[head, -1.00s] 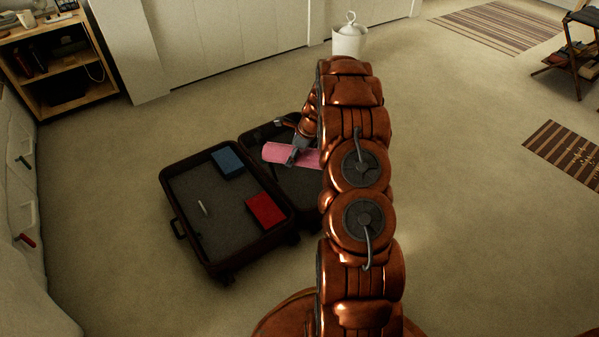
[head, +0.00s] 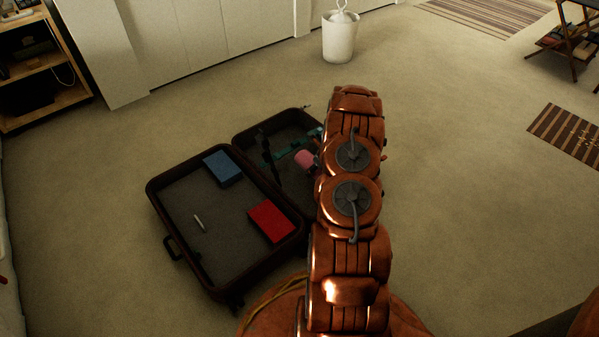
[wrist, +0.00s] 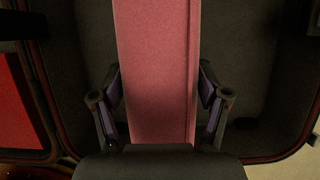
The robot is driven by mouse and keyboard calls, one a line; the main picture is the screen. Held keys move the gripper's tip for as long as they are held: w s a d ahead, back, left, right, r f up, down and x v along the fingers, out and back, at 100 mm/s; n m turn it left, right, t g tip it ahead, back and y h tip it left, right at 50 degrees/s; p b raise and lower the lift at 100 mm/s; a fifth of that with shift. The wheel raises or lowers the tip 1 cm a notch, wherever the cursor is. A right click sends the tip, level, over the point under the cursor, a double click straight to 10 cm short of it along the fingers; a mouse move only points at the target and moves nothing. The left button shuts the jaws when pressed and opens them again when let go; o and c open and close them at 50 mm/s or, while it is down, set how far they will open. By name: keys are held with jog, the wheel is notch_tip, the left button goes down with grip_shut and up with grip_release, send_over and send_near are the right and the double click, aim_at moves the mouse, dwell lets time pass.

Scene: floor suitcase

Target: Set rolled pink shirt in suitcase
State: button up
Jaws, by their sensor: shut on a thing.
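The rolled pink shirt (head: 305,159) shows in the head view only as a small end, over the far right half of the open suitcase; my arm hides the rest. In the wrist view the shirt (wrist: 156,70) runs upright through the picture between the two fingers. My gripper (wrist: 160,112) is shut on it, a finger on each side. In the head view the gripper is hidden behind my arm. The dark brown suitcase (head: 165,217) lies open on the carpet. Its dark lining shows around the shirt in the wrist view. I cannot tell whether the shirt touches it.
In the suitcase's left half lie a blue item (head: 223,168), a red item (head: 271,221) and a small white stick (head: 199,223). Teal straps (head: 290,148) show in the right half. A white bin (head: 338,40) stands behind.

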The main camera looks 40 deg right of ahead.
jog(key=f+b, duration=0.1)
jog(key=f, duration=0.2)
jog(key=f+b, duration=0.1)
jog(key=f, duration=0.1)
jog(key=shift+w+a+f+b, duration=0.2)
jog(key=shift+w+b, duration=0.05)
jog(key=shift+b, duration=0.05)
jog(key=shift+f+b, duration=1)
jog(key=shift+f, duration=1.25)
jog(key=shift+r, duration=0.1)
jog(key=o, duration=1.3)
jog(key=shift+c, duration=0.2)
jog(key=p+v, duration=0.4)
jog(key=v, duration=0.8)
jog(key=shift+s+p, duration=0.1)
jog(key=shift+p, duration=0.2)
